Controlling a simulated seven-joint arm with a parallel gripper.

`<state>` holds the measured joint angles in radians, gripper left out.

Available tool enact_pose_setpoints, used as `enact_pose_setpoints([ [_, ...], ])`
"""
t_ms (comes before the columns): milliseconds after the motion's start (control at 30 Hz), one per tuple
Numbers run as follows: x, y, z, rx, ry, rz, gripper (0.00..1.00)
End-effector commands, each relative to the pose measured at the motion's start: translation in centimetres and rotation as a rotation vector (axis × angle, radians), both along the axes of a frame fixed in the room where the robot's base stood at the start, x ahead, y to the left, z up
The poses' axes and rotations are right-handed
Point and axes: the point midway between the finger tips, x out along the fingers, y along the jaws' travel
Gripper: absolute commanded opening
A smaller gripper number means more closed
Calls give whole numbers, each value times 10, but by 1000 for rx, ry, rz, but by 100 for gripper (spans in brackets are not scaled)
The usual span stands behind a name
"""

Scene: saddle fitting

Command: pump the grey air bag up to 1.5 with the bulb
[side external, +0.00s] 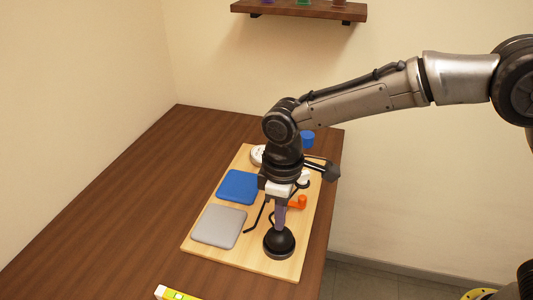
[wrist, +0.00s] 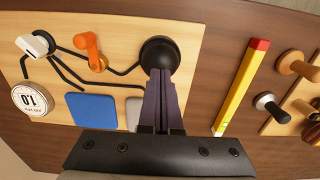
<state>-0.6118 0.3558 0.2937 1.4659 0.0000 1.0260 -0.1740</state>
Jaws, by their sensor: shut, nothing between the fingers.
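The black bulb (side external: 279,243) stands on the front right of the wooden board. It also shows in the wrist view (wrist: 160,50). My gripper (side external: 280,226) is shut and empty, pointing down with its fingertips at the top of the bulb; they look in contact, but how hard they press cannot be told. The grey air bag (side external: 219,226) lies flat-looking at the board's front left; in the wrist view my gripper hides most of it. The round white gauge (wrist: 30,99) shows digits that look like 1.0, turned over in the wrist view.
A blue bag (side external: 238,187) lies behind the grey one. An orange lever (wrist: 90,50), a white-topped fitting (wrist: 38,44) and black hoses share the board. A yellow bar (wrist: 240,88) with a red end and wooden-handled items (wrist: 296,65) lie off the board. The table's left is clear.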

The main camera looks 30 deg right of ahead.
Motion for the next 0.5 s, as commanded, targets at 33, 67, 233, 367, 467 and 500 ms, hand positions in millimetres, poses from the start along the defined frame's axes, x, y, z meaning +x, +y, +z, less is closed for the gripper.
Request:
enact_pose_setpoints([
  [33, 0, 0, -1, 0, 0, 0, 0],
  [67, 0, 0, -1, -1, 1, 0, 0],
  [233, 0, 0, -7, -1, 1, 0, 0],
  [367, 0, 0, -12, -1, 1, 0, 0],
  [467, 0, 0, -15, -1, 1, 0, 0],
  [500, 0, 0, -17, -1, 1, 0, 0],
])
